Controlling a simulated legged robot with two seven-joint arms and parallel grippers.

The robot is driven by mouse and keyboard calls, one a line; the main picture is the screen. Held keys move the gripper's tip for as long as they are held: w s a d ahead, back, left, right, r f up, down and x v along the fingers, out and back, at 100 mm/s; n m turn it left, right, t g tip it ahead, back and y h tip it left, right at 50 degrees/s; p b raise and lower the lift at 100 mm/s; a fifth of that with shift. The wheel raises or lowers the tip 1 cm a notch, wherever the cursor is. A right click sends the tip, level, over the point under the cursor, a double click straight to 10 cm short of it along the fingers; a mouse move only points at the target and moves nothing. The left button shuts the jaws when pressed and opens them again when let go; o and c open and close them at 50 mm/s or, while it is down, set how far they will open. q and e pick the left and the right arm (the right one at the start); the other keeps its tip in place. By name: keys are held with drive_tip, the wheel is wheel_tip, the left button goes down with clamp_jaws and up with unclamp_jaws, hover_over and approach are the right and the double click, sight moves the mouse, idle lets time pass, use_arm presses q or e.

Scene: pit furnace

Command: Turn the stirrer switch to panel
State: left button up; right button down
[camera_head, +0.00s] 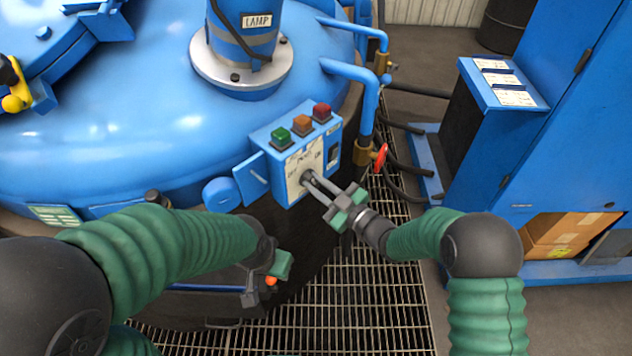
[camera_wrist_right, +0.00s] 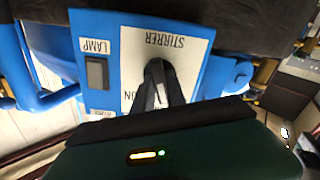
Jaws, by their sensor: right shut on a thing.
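The stirrer switch is a dark rotary knob on the white plate (camera_head: 299,164) of a blue control box (camera_head: 264,138) on the vessel's side. My right gripper (camera_head: 309,180) is shut on this knob. In the right wrist view the box is upside down, with the word STIRRER on the plate (camera_wrist_right: 183,50) and the knob (camera_wrist_right: 154,68) between my fingers. The fingers hide part of the knob and some lettering, so I cannot tell its exact setting. My left gripper (camera_head: 254,292) hangs low over the grating, away from the box; its fingers are too unclear to read.
Green, orange and red buttons (camera_head: 302,125) top the box. A black LAMP rocker (camera_wrist_right: 97,74) sits beside the plate. A red valve handle (camera_head: 380,158) and blue pipe (camera_head: 369,100) stand just right. Grating (camera_head: 375,290) covers the floor; a blue cabinet (camera_head: 570,140) stands at right.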

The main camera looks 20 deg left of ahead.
drive_tip(key=shift+m+p, duration=0.6)
drive_tip(key=shift+m, duration=1.5)
drive_tip(key=c, duration=1.4)
unclamp_jaws()
drive_tip(key=shift+o, duration=0.2)
drive_tip(key=v, duration=1.7)
drive_tip(key=shift+f, duration=0.2)
drive_tip(key=shift+w, duration=0.15)
